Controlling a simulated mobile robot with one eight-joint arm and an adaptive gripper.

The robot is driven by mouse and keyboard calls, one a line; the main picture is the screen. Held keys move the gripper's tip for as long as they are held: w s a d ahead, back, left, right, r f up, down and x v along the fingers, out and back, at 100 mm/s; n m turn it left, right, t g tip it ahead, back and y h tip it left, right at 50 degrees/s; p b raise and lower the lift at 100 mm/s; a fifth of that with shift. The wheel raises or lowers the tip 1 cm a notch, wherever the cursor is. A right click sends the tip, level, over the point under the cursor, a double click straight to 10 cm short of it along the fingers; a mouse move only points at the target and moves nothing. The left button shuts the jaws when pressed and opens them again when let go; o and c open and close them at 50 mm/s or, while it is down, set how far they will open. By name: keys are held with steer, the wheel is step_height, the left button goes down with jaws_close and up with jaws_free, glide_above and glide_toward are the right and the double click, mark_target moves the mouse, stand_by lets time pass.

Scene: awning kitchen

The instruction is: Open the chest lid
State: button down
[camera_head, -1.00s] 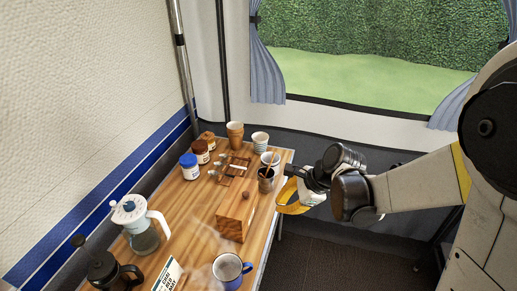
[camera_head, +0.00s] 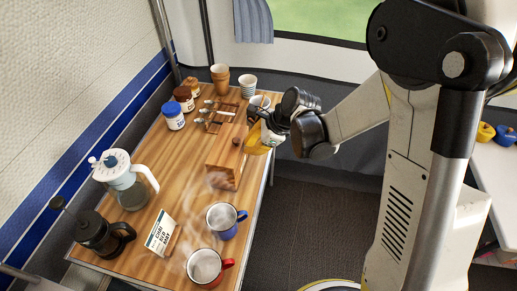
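A small wooden chest (camera_head: 224,172) stands near the right edge of the wooden table. Its lid looks down, with a dark round knob or hole on the top near the far end.
Cups (camera_head: 248,84) and a spoon rack (camera_head: 214,116) stand behind the chest. Jars (camera_head: 174,116), a glass jug (camera_head: 128,180) and a French press (camera_head: 100,235) are left. A blue mug (camera_head: 222,220), a red mug (camera_head: 205,268) and a sign (camera_head: 161,232) are in front.

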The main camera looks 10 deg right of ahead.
mark_target(240, 141)
steer(key=shift+a+r, duration=0.4)
steer(key=shift+r, duration=0.1)
steer(key=shift+r, duration=0.1)
steer(key=shift+w+a+r+h+p, duration=0.1)
steer(key=shift+a+r+h+p, duration=0.15)
steer(key=shift+h+p, duration=0.1)
steer(key=shift+r, duration=0.2)
steer(key=shift+w+a+r+g+h+p, duration=0.15)
steer(key=shift+a+r+g+h+p, duration=0.3)
steer(key=shift+r+h+p, duration=0.35)
steer(key=a+r+h+p, duration=0.1)
steer(key=a, duration=0.1)
steer(key=w+a+r+g+h+p, duration=0.1)
steer(key=a+h, duration=0.1)
steer(key=w+a+r+g+h+p, duration=0.1)
steer(key=a+h, duration=0.1)
steer(key=shift+w, duration=0.15)
steer(key=shift+w+a, duration=0.1)
steer(key=shift+a, duration=0.3)
steer(key=w+a+f, duration=0.1)
steer(key=w+a, duration=0.1)
steer(key=a, duration=0.4)
steer(key=shift+w+a, duration=0.25)
steer(key=shift+a, duration=0.1)
